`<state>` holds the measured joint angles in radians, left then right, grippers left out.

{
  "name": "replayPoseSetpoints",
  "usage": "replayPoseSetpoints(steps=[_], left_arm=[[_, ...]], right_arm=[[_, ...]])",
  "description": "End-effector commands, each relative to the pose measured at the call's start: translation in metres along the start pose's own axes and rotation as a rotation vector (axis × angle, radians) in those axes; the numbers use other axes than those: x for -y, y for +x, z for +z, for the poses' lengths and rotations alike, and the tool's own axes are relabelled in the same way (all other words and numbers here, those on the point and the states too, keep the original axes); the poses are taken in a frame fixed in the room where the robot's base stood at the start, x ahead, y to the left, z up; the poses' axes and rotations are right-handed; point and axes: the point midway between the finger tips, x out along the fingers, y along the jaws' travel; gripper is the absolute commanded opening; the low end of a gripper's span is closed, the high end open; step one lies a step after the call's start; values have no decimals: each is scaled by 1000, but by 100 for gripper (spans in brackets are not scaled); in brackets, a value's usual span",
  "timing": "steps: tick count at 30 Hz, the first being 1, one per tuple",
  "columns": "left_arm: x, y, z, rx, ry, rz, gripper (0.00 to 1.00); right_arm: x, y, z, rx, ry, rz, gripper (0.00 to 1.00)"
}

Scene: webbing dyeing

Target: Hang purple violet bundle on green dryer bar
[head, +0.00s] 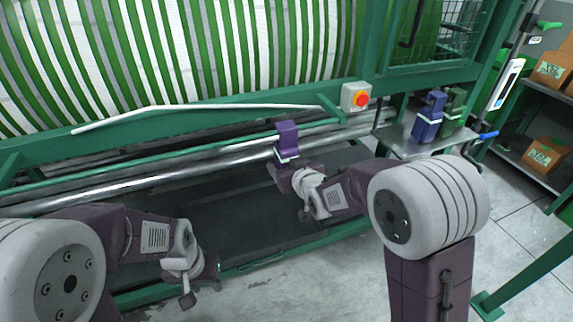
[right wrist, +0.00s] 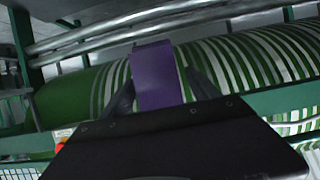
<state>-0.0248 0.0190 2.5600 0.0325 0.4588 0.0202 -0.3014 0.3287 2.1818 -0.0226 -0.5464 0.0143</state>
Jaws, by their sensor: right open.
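The purple violet bundle (head: 287,134) is upright at the thin green dryer bar (head: 130,164), in the middle of the head view. A pale band shows near its lower end. Whether it rests over the bar or only stands in front of it, I cannot tell. My right gripper (head: 284,165) is open at the bundle's lower part. In the right wrist view the purple bundle (right wrist: 157,75) lies between the two dark, spread fingers. My left gripper (head: 202,288) is low at the left, apart from the bar, with its fingers apart and nothing between them.
A blue bundle (head: 427,118) and a green bundle (head: 454,106) stand on a metal side table (head: 398,143) at the right. A red stop button (head: 361,98) sits on the green frame. Shelves with cartons (head: 546,152) stand far right.

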Motion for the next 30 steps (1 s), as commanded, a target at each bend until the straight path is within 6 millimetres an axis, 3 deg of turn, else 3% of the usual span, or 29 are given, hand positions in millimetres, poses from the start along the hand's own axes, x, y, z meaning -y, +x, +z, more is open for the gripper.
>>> replayPoseSetpoints(steps=[15, 26, 28, 30], left_arm=[[0, -7, -1, 0, 0, 0, 36], [0, -7, -1, 0, 0, 0, 36], [0, -7, -1, 0, 0, 0, 36], [0, -7, -1, 0, 0, 0, 36]], right_arm=[[0, -84, -2, -4, 0, 0, 71], [-1, -90, 0, -2, 1, 3, 71], [-16, -90, 0, -2, 14, 33, 71], [-48, -94, 8, 19, 46, 102, 71]])
